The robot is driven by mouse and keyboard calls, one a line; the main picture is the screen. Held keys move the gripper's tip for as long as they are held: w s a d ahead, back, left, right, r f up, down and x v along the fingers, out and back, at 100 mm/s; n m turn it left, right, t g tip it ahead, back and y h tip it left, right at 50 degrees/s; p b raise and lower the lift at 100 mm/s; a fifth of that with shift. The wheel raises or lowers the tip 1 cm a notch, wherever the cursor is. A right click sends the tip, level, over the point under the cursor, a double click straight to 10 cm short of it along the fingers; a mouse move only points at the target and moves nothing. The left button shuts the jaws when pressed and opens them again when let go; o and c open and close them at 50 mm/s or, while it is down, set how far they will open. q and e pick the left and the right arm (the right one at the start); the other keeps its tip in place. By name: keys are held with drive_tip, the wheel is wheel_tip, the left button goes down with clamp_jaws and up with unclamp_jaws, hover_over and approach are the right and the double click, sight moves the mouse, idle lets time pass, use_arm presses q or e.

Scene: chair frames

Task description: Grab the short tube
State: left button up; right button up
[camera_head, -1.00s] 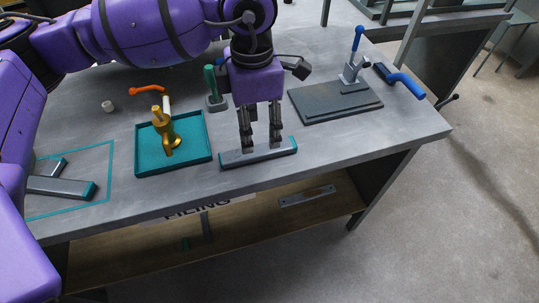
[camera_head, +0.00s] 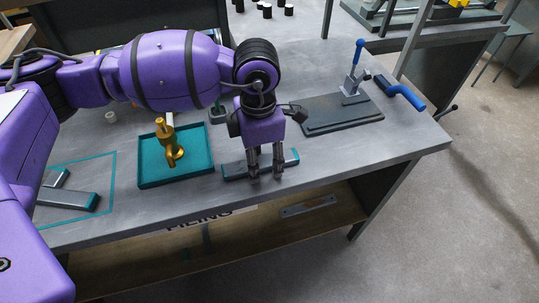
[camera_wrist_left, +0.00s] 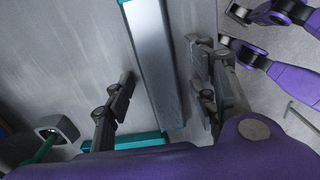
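A grey rectangular tube with teal ends (camera_head: 236,170) lies near the front edge of the workbench; I take it for the short tube. My left gripper (camera_head: 266,176) points down over it, open, with the fingers low at its middle. In the left wrist view the tube (camera_wrist_left: 155,60) runs between the two spread fingers (camera_wrist_left: 160,85), with a gap on each side. Whether the fingertips touch the bench is unclear. Two more grey pieces, a longer one (camera_head: 68,199) and a shorter one (camera_head: 56,177), lie inside a teal outline at left.
A teal tray (camera_head: 150,178) holding a gold object (camera_head: 170,145) stands just left of the tube. A dark plate with a blue-handled clamp (camera_head: 335,115) is at right. A green-handled tool (camera_wrist_left: 45,150) stands behind. The bench right of the tube is clear.

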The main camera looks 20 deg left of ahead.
use_arm(q)
clamp_jaws()
drive_tip(key=shift+r, duration=0.15)
